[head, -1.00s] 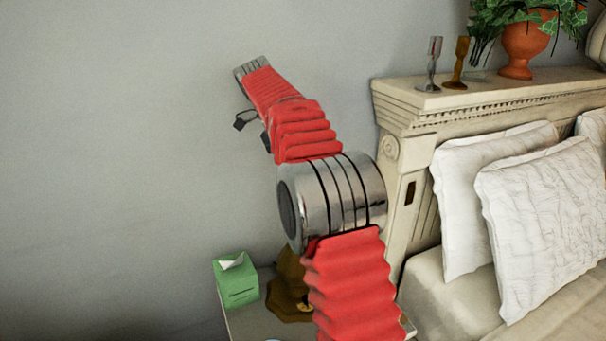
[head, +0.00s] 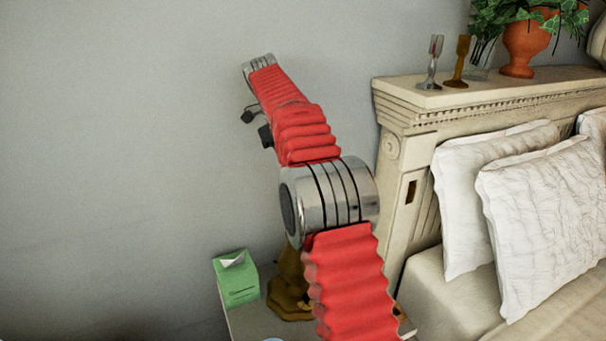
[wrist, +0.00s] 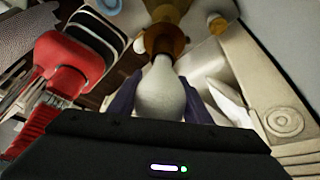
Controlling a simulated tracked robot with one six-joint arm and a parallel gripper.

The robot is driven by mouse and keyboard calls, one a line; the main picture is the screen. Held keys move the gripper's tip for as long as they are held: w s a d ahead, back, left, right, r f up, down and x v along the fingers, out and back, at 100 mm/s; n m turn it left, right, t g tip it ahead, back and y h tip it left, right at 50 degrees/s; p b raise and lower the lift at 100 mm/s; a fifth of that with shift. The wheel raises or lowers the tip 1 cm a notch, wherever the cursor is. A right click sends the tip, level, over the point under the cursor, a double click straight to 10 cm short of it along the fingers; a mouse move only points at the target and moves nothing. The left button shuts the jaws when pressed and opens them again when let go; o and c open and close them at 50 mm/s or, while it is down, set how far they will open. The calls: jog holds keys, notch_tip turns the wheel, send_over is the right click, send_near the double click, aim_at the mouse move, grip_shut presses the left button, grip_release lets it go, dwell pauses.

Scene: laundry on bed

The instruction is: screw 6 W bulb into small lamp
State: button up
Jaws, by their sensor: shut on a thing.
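A white bulb (wrist: 160,95) is between the purple fingers of my gripper (wrist: 161,82), which is shut on it in the wrist view. Its narrow end points toward the brown-gold lamp (wrist: 165,42) just beyond. The bulb's end and the lamp's top overlap in this view; I cannot tell if they touch. In the head view the bronze-coloured lamp (head: 288,295) stands on the nightstand (head: 248,324), mostly hidden behind my red arm. My gripper and the bulb do not show in the head view. The bulb's wattage cannot be read.
A green tissue box (head: 237,280) stands left of the lamp. The cream headboard (head: 400,150) rises close on the right, with candle holders (head: 433,65) and a potted plant (head: 522,45) on top. White pillows (head: 540,215) lie on the bed. The wall area at left is clear.

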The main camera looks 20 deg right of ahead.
jog(key=o, duration=0.9)
jog(key=n+h, duration=0.1)
jog(key=n, duration=0.2)
jog(key=shift+w+d+t, duration=0.1)
jog(key=shift+t, duration=0.3)
jog(key=shift+n, duration=0.3)
jog(key=n, duration=0.1)
jog(key=n+t, duration=0.1)
jog(key=n, duration=0.1)
jog(key=shift+w+d+h, duration=0.15)
jog(key=shift+w+h, duration=0.1)
jog(key=shift+h, duration=0.15)
jog(key=shift+n+t, duration=0.3)
